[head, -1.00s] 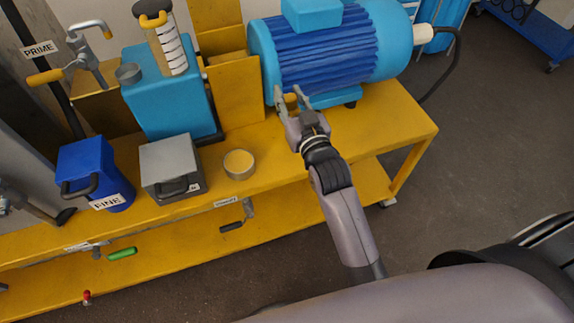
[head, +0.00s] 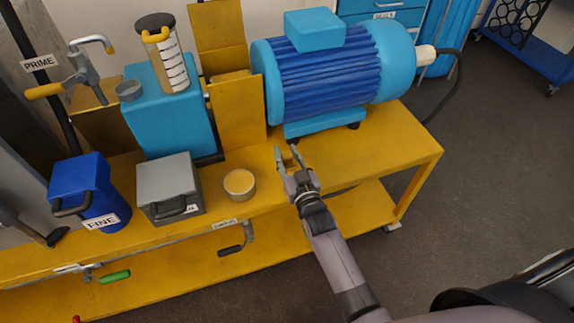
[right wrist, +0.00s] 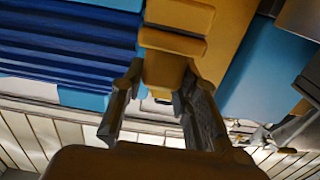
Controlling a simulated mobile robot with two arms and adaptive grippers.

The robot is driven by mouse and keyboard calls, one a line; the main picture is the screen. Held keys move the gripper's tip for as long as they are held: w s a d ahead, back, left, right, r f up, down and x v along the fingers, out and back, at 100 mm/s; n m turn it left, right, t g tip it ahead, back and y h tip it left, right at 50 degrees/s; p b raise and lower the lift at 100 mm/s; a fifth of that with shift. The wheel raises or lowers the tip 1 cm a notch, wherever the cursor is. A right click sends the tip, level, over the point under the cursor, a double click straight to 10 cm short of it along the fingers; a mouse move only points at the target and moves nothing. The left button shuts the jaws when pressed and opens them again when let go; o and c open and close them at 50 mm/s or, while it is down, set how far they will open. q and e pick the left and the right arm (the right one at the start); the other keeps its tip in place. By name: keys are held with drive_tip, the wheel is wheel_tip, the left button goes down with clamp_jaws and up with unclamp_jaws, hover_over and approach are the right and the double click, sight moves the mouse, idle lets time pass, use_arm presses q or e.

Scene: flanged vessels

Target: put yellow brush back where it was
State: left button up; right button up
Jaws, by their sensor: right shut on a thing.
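My right gripper (head: 288,160) is over the right part of the yellow bench, in front of the blue motor. Its fingers are closed on a small yellow piece (head: 297,154), which looks like the yellow brush, though its shape is mostly hidden. In the right wrist view, the gripper (right wrist: 158,88) has a yellow block (right wrist: 165,72) between its fingertips. Other yellow pieces line up behind the block, and I cannot tell which belong to it. My left gripper is not in view.
The yellow bench (head: 265,192) carries the motor (head: 325,78), a light-blue tank (head: 175,120), a grey box (head: 168,182), a blue FINE container (head: 88,188) and a round tin (head: 239,184). The bench top is clear around the gripper. Open floor (head: 480,170) lies right.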

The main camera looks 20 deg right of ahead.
sight(289, 168)
drive_tip(key=shift+f+b, duration=0.35)
drive_tip(key=shift+f, duration=1.6)
drive_tip(key=shift+f, duration=0.15)
drive_tip(key=o, duration=1.2)
drive_tip(key=shift+c, duration=0.2)
drive_tip(key=shift+r, duration=0.3)
drive_tip(key=s, duration=1.2)
drive_tip(key=shift+d, duration=0.2)
